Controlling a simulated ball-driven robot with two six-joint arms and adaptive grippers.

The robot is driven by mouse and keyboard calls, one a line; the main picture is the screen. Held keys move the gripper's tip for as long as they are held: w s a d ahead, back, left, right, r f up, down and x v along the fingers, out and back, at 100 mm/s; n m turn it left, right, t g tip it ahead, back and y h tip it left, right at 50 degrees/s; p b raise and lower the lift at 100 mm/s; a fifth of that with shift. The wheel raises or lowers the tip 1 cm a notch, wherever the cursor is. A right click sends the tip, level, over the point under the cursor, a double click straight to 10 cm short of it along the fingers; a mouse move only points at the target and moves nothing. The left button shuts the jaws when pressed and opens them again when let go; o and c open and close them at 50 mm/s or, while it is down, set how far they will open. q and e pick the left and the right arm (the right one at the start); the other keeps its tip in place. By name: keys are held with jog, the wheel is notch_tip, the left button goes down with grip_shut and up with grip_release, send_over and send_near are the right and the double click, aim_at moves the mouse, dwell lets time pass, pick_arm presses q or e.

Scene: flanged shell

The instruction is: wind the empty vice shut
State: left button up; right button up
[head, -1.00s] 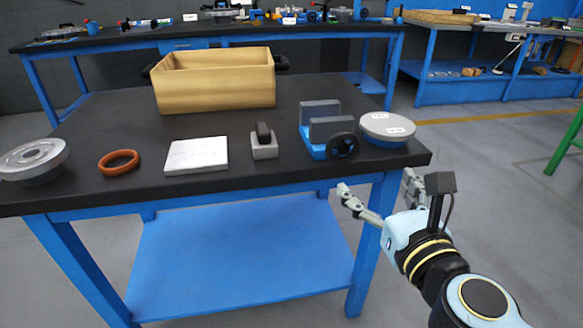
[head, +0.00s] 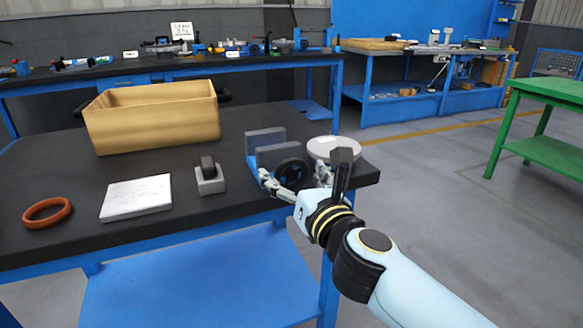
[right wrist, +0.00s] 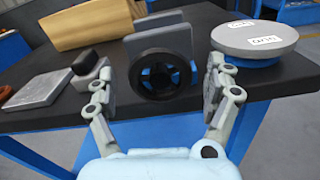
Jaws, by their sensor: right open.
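The vice (head: 265,146) stands near the right front corner of the black bench, with a blue base and two grey jaw plates set apart and nothing between them that I can see. Its black handwheel (head: 291,174) faces the front edge. In the right wrist view the handwheel (right wrist: 160,75) sits between the fingers, a little beyond their tips. My right gripper (head: 295,178) is open in front of the wheel; it also shows in the right wrist view (right wrist: 157,88), with its fingers on either side and apart from the wheel. My left gripper is not in view.
A round grey flanged disc (head: 333,149) stands close right of the vice. A grey block with a black top (head: 209,179), a pale plate (head: 136,197) and an orange ring (head: 47,212) lie to the left. A wooden crate (head: 152,127) stands behind.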

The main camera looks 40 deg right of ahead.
jog(key=shift+w+d, duration=0.15)
jog(key=shift+w, duration=0.45)
jog(key=c, duration=1.2)
jog(key=shift+o, duration=0.2)
jog(key=shift+n, duration=0.3)
